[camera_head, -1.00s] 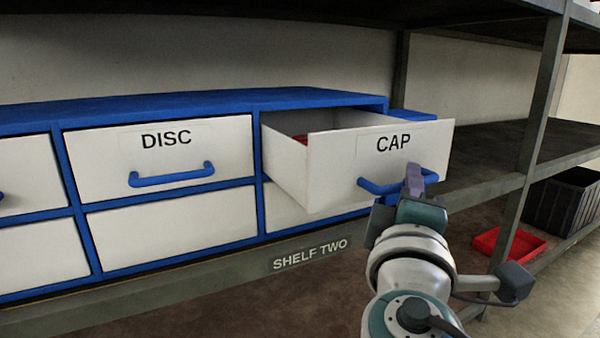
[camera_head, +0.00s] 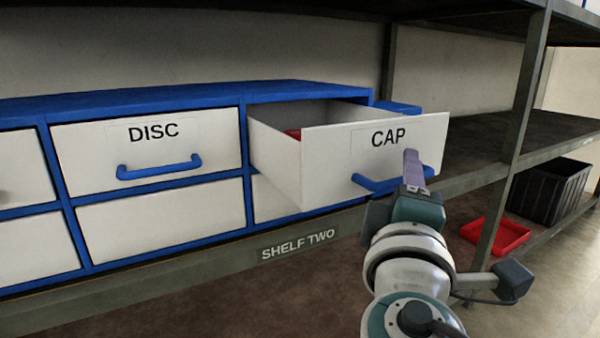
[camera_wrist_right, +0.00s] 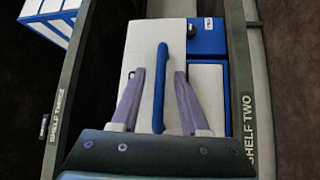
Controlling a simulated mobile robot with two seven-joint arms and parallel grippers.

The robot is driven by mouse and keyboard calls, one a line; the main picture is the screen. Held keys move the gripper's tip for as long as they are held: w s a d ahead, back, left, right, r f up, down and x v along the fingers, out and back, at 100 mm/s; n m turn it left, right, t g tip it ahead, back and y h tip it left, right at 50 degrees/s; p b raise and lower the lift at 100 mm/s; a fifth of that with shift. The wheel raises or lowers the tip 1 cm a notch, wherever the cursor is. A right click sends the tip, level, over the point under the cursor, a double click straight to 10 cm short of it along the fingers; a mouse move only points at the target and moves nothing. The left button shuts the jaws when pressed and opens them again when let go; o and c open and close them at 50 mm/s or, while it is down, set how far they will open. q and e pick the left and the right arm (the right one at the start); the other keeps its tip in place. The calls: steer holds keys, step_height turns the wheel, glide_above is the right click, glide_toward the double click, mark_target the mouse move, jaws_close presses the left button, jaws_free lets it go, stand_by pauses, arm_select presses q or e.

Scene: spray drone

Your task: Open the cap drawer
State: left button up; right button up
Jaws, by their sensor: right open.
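The cap drawer (camera_head: 335,165) is a white drawer labelled CAP, pulled well out of the blue cabinet (camera_head: 200,100). Something red (camera_head: 294,134) shows inside it. Its blue handle (camera_head: 366,184) is partly hidden behind my right gripper (camera_head: 411,160) in the head view. In the right wrist view, the handle (camera_wrist_right: 161,85) stands between the two purple fingers of my right gripper (camera_wrist_right: 160,85), which are apart and open. A gap shows on each side of the handle. My left gripper is not in view.
A closed DISC drawer (camera_head: 150,150) is left of the cap drawer. An upright shelf post (camera_head: 522,110) stands to the right. A red tray (camera_head: 495,236) and a black crate (camera_head: 550,190) are on the lower shelf. The SHELF TWO rail (camera_head: 298,246) runs below the cabinet.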

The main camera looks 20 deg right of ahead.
steer(key=v, duration=1)
stand_by(0.3)
steer(key=s+d+r+m+g+y+p, duration=0.25)
steer(key=s+r+g+y+p, duration=0.4)
steer(key=p, duration=0.85)
steer(key=s+d+r+m+g+y+p, duration=0.1)
steer(key=s+r+m+g+p, duration=0.3)
steer(key=r+p, duration=0.75)
steer(key=s+a+r+y+p, duration=0.3)
steer(key=r+p, duration=0.4)
steer(key=p, duration=0.2)
steer(key=s+a+r+y+p, duration=0.2)
steer(key=a+r+y+p, duration=0.15)
steer(key=r+p, duration=0.35)
step_height(320, 180, up, 34)
steer(key=h+p, duration=0.1)
steer(key=p, duration=3.4)
steer(key=shift+f+g+p, duration=0.2)
steer(key=shift+g+p, duration=0.1)
steer(key=shift+g, duration=0.05)
